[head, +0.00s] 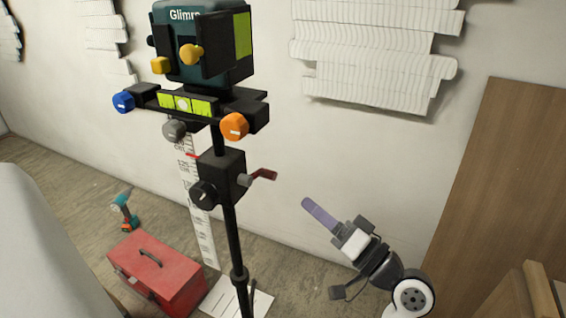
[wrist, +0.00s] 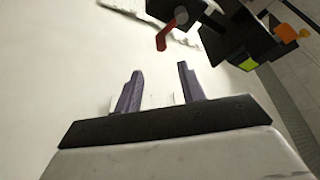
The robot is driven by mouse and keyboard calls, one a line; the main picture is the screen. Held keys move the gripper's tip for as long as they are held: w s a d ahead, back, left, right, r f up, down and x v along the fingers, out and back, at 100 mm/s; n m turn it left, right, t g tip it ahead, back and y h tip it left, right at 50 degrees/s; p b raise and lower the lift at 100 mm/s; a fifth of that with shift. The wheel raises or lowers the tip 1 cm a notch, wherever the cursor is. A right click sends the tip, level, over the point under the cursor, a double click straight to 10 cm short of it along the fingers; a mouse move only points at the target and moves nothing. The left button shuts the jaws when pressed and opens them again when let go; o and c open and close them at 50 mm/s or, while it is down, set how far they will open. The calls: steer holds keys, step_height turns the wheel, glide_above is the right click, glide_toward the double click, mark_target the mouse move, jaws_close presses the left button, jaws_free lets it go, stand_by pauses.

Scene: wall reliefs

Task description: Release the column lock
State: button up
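A black column (head: 231,225) stands upright and carries a black clamp block (head: 222,174). A red-handled lever (head: 263,175) sticks out from the block's right side, and a black knob (head: 203,193) sits on its front left. Which one is the column lock is not marked. In the wrist view the red lever (wrist: 164,38) shows beyond the fingertips, near the top. My gripper (head: 307,204) is right of and slightly below the lever, apart from it. In the wrist view its purple fingers (wrist: 160,84) are spread with nothing between them.
A teal instrument (head: 190,60) with several coloured knobs and a level vial tops the column. A red toolbox (head: 155,275) and a drill (head: 125,210) are on the floor at left. White reliefs (head: 375,45) hang on the wall behind. A wooden panel (head: 500,190) stands at right.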

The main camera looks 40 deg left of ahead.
mark_target(266, 170)
steer(key=p+x, duration=0.3)
steer(key=x, duration=1)
steer(key=shift+s+a+r, duration=0.1)
steer(key=shift+a+r, duration=0.05)
steer(key=shift+a, duration=0.15)
jaws_close()
steer(key=shift+n+b, duration=0.6)
steer(key=shift+b, duration=0.35)
steer(key=n+g+b, duration=0.1)
steer(key=b, duration=0.1)
steer(key=shift+r+y+b, duration=0.1)
steer(key=shift+y+b, duration=0.2)
steer(key=shift+s+r+n+g+b, duration=0.1)
steer(key=shift+r+n+g+b, duration=0.45)
steer(key=shift+n+b, duration=0.6)
steer(key=shift+r, duration=0.15)
jaws_free()
steer(key=shift+r, duration=0.1)
